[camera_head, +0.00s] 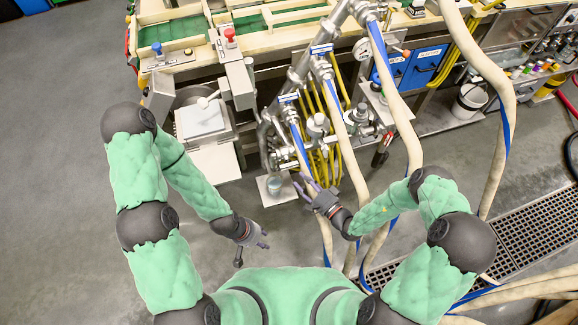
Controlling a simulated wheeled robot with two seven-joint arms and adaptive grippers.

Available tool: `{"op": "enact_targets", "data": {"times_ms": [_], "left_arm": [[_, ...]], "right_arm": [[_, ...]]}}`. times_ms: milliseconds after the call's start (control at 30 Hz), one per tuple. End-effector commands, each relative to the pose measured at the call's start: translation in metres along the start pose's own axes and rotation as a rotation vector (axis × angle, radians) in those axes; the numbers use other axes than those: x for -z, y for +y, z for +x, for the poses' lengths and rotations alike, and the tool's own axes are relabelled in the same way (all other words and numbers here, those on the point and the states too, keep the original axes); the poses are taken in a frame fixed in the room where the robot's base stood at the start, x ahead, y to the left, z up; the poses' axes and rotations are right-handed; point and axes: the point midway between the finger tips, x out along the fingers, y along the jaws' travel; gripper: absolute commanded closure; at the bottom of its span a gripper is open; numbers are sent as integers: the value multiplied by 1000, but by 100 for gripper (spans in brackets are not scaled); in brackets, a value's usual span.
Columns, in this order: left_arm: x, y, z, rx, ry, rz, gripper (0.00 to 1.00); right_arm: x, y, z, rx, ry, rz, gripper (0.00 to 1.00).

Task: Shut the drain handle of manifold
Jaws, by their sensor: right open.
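The manifold (300,76) is a slanting steel pipe with several valves and branches, in the middle of the head view. Blue-and-white labels and pale hoses with blue stripes are on it. Its drain handle is not clearly distinguishable; the area at the manifold's lower end is small and partly behind my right gripper. My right gripper (304,187) is open at that lower end, beside the hoses. Contact with any handle cannot be told. My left gripper (262,239) hangs low over the floor, apart from the manifold; its finger opening is too small to judge.
A small plate with a clear cup (274,185) is just left of my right gripper. Pale hoses (345,170) run down past it. A grey machine box (203,120) stands left of the manifold. Blue boxes (412,65) are at right. The floor at left is clear.

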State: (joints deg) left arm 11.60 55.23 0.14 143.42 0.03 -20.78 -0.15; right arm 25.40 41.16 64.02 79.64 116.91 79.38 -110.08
Motion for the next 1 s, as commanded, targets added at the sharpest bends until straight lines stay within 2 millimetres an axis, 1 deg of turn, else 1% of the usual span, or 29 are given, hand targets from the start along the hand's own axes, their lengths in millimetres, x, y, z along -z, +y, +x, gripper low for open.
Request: {"op": "enact_targets", "data": {"times_ms": [33,200,300,433,633,933,967,1000], "left_arm": [[0,-1,3,0,0,0,60],[0,-4,10,0,0,0,60],[0,-5,14,0,0,0,60],[1,-6,18,0,0,0,60],[1,-7,20,0,0,0,60],[1,-7,20,0,0,0,60],[1,-7,20,0,0,0,60],[1,-7,20,0,0,0,60]], "right_arm": [[-2,1,10,2,-6,-2,56],[-2,1,38,1,-7,-1,56],[-2,2,54,1,-7,0,56],[-1,1,71,0,-5,0,56],[-2,1,83,-1,-4,2,56],[-1,0,85,-1,-3,2,56],[-1,0,85,-1,-3,2,64],[-1,0,85,-1,-3,2,75]]}}
